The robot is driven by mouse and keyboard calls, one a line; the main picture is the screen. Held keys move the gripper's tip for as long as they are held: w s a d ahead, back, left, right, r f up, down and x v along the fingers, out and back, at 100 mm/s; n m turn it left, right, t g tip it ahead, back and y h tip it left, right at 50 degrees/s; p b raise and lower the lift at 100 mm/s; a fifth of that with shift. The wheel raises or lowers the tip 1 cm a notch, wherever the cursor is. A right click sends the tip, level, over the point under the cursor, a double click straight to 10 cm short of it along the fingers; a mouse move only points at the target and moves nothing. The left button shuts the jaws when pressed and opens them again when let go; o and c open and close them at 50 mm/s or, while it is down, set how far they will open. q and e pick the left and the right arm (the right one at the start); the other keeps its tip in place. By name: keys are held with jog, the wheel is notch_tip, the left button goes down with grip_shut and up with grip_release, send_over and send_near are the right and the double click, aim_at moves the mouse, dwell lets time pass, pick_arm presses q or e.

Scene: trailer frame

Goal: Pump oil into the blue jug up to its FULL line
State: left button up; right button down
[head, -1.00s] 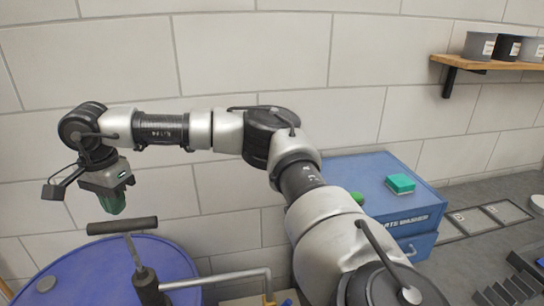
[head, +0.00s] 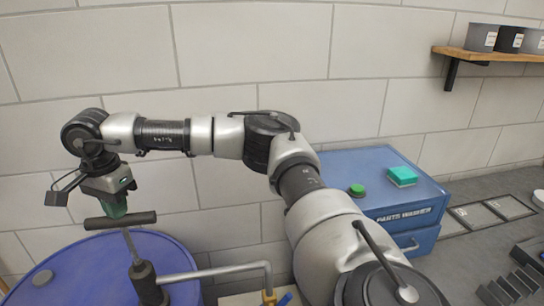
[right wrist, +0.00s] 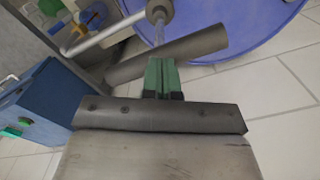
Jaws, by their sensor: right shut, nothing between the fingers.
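A blue drum (head: 185,262) stands at the lower left of the head view; its rim shows in the right wrist view (right wrist: 245,22). A hand pump (head: 145,280) rises from it, with a dark T-bar handle (head: 125,221) and a grey spout pipe (head: 215,271) running right. My right gripper (head: 114,211) points down with green fingers shut and empty, close above the handle's left half. In the right wrist view the fingertips (right wrist: 160,62) overlap the handle's edge (right wrist: 185,52); contact is unclear. I cannot clearly identify the jug; small blue and yellow parts show below the spout. My left gripper is out of view.
A blue parts washer (head: 405,216) with a green button (head: 357,189) and a teal sponge (head: 402,176) stands right of my right arm. A shelf (head: 505,56) with several tubs hangs at upper right. A pale block wall is behind.

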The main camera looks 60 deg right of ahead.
jog(key=shift+f+b, duration=2.6)
jog(key=shift+f, duration=1.45)
jog(key=shift+r+p, duration=3.85)
jog(key=shift+r, duration=2.15)
